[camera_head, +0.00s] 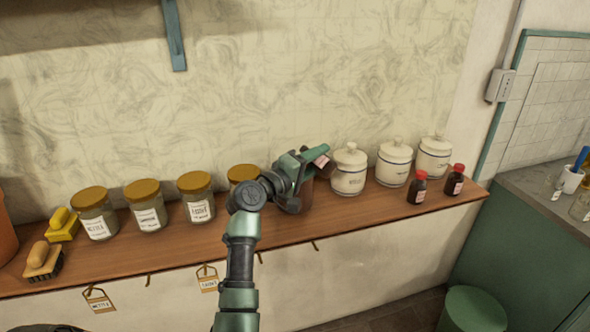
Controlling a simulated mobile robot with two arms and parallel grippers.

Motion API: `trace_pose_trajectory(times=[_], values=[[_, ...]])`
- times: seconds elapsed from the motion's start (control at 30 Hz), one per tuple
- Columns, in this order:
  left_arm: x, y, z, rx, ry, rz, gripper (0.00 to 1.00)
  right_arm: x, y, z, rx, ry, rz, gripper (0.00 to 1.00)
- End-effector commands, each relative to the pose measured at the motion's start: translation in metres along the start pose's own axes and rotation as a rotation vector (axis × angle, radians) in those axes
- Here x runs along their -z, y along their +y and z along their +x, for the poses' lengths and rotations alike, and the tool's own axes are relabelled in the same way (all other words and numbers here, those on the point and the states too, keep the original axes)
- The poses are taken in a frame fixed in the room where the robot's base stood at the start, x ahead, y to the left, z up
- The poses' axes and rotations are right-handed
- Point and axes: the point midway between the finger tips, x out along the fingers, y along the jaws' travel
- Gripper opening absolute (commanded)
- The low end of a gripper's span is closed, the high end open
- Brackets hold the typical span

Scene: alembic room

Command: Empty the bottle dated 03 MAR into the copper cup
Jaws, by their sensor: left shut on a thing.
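My left gripper (312,160) is above the wooden shelf, right of the last yellow-lidded jar. It is shut on a small dark bottle (322,162) with a pale pinkish label, which looks tilted. The gripper hides most of it, and its date is too small to read. A brown rounded vessel (305,194) stands below and behind the gripper, partly hidden; I cannot tell if it is the copper cup. Two dark bottles with red caps, one (418,189) left of the other (455,181), stand upright near the shelf's right end; their labels are unreadable. My right gripper is not in view.
White lidded canisters (394,165) stand behind the red-capped bottles. Several yellow-lidded jars (146,208) and brushes (43,261) line the left of the wooden shelf (240,242). A green bin (472,309) stands below right. The shelf's front strip is mostly clear.

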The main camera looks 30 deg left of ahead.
Motion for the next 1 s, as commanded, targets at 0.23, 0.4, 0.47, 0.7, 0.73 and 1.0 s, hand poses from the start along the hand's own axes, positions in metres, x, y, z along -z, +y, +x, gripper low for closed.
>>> trace_pose_trajectory(times=[0.23,0.4,0.47,0.7,0.73,1.0], values=[[0.0007,0.0027,-0.0002,-0.001,0.001,-0.028,0.0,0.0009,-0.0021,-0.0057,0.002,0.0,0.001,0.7],[0.0009,0.0032,-0.0003,-0.001,0.001,-0.045,0.0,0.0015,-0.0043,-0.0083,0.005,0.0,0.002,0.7],[0.0008,0.0031,-0.0003,-0.001,0.001,-0.048,0.0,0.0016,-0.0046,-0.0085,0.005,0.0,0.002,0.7],[0.0008,0.0027,-0.0004,-0.001,0.001,-0.048,0.0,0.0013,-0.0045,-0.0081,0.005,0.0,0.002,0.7],[0.0008,0.0027,-0.0004,-0.001,0.001,-0.048,0.0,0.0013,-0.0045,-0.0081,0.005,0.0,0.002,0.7],[0.0012,0.0044,-0.0003,-0.001,0.001,-0.061,0.0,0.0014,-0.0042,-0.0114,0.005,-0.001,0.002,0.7]])
